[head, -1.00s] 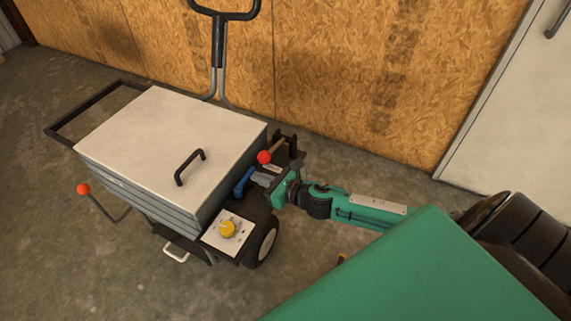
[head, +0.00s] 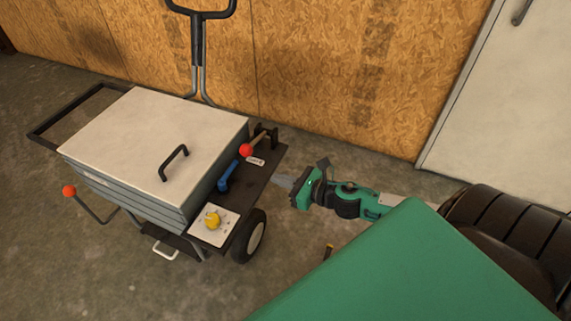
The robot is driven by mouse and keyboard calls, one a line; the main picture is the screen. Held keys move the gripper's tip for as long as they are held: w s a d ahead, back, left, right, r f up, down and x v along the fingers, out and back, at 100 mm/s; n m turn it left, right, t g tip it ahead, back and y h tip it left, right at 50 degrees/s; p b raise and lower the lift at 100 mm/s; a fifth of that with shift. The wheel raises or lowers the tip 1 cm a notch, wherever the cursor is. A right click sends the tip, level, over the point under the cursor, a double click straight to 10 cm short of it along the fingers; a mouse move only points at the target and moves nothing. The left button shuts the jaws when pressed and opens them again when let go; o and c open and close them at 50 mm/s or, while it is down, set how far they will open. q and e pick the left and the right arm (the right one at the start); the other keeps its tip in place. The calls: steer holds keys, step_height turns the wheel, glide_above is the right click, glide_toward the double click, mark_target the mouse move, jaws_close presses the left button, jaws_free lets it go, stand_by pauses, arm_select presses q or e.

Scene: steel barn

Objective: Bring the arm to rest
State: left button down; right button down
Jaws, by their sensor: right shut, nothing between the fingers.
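My right gripper (head: 285,182) is at the end of the green arm (head: 354,196), at the middle of the head view. It is shut and empty, just to the right of the cart's dark side shelf (head: 262,172). A small gap seems to lie between its fingertips and the shelf edge. The shelf carries a blue handle (head: 228,176), a red-knobbed lever (head: 246,150) and a yellow knob (head: 212,221) on a white plate. My left gripper is not in view.
A wheeled cart with a pale lid (head: 140,135) and a black lid handle (head: 172,160) stands at left. A board wall (head: 320,70) and a white door (head: 510,100) close off the back. Concrete floor (head: 150,285) is clear in front of the cart.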

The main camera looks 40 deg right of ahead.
steer(key=shift+s+d+r, duration=0.15)
steer(key=shift+s+d, duration=0.15)
steer(key=shift+s, duration=0.2)
